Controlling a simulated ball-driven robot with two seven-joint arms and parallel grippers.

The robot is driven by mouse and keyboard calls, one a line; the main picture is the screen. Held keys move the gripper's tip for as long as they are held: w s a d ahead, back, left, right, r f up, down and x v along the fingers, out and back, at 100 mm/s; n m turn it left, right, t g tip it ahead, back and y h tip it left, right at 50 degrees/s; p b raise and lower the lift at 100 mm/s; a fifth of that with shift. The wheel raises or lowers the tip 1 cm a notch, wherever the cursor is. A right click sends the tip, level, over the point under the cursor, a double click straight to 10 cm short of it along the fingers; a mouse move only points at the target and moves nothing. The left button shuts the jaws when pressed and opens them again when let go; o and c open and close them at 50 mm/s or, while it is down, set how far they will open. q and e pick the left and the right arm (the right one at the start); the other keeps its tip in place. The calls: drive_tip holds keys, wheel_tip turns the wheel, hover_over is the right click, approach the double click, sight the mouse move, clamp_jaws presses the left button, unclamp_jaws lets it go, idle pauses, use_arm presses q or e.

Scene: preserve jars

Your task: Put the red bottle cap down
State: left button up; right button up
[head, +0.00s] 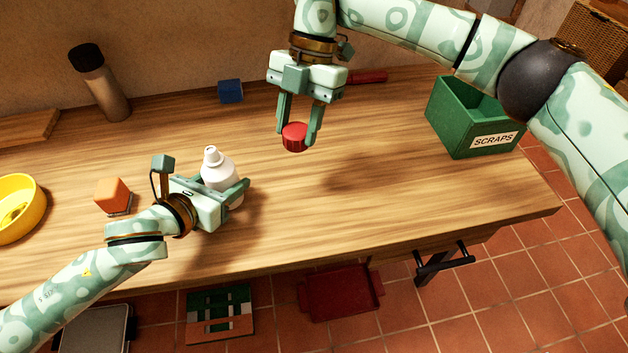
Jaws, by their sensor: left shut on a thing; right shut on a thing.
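The red bottle cap (294,137) is between the fingers of my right gripper (297,134), which is shut on it. It is over the middle of the wooden worktop; I cannot tell exactly how high it is. My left gripper (232,190) is shut on a white bottle (220,171) at the left-centre of the worktop. The bottle is upright or slightly tilted, and its narrow white top shows. Its lower part is partly hidden by the gripper.
The wooden worktop (400,190) is clear to the right of the cap. A green SCRAPS bin (454,128) stands at the right. A blue block (230,91), a red-handled object (368,77), a dark-topped grinder (101,85), an orange block (113,195) and a yellow bowl (36,212) stand around.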

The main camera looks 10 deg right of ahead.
use_arm(q)
drive_tip(key=shift+s+f, duration=0.15)
drive_tip(key=shift+f, duration=0.25)
use_arm(e)
drive_tip(key=d+f+m+t, duration=0.1)
drive_tip(key=f+m, duration=0.1)
drive_tip(key=f, duration=0.2)
drive_tip(key=d+f+m+y, duration=0.1)
drive_tip(key=f+m, duration=0.2)
drive_tip(key=f, duration=0.1)
drive_tip(key=d+f+m+t, duration=0.1)
drive_tip(key=f+m, duration=0.1)
drive_tip(key=f, duration=0.1)
drive_tip(key=shift+s+f+m+t, duration=0.1)
drive_tip(key=shift+f+m+t, duration=0.2)
drive_tip(key=shift+f, duration=0.1)
drive_tip(key=shift+y, duration=0.3)
drive_tip(key=o, duration=1.1)
drive_tip(key=shift+f, duration=0.1)
drive_tip(key=v, duration=1.2)
